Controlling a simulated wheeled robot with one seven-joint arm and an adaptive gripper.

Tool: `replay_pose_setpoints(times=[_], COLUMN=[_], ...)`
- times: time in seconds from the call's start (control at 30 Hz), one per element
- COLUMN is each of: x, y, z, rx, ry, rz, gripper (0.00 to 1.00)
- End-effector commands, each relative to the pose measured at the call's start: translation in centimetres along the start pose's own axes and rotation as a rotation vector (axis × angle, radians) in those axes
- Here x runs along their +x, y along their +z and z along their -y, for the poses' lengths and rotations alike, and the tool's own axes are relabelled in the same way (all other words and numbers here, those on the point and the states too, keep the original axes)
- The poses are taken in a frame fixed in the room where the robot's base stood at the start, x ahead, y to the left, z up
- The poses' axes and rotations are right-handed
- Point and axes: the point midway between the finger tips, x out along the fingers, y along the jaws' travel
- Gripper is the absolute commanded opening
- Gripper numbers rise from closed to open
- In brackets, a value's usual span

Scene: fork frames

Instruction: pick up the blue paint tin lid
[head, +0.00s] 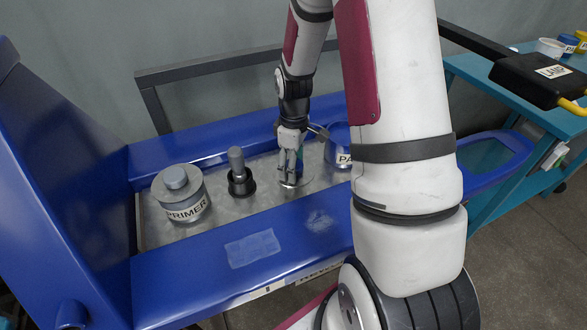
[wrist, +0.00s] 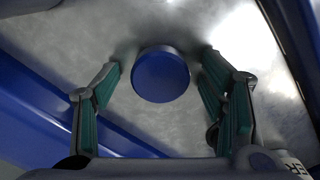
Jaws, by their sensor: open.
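The blue paint tin lid (wrist: 160,76) is a round dark blue disc on the grey metal surface. In the wrist view it lies between the two spread fingers of my gripper (wrist: 161,68), with a gap on each side. In the head view my gripper (head: 290,179) points down over the metal tray, and its fingers largely hide the lid. My gripper is open and empty. A blue tin labelled "PA" (head: 336,151) stands just right of my gripper in the head view, partly hidden by my arm.
A grey tin labelled PRIMER (head: 187,208) stands at the left of the tray. A dark knobbed object (head: 240,184) stands between it and my gripper. Raised blue edges (head: 250,248) border the metal tray. A teal table (head: 480,72) with small pots is at the right.

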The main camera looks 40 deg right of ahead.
Motion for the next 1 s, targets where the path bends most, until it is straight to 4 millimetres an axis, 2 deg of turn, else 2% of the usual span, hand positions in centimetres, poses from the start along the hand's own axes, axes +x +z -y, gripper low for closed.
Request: replay_pose_setpoints(times=[0.13,0.37,0.73,0.87,1.0], x=[0.0,-0.1,-0.6,-2.5,-5.4], y=[0.0,0.0,0.0,-0.1,-0.1], z=[0.0,0.0,0.0,-0.1,0.0], rx=[0.0,0.0,0.0,0.0,-0.001], ry=[0.0,0.0,0.001,0.004,0.004], rz=[0.0,0.0,-0.001,-0.003,-0.003], gripper=[0.65,0.13,0.13,0.13,0.13])
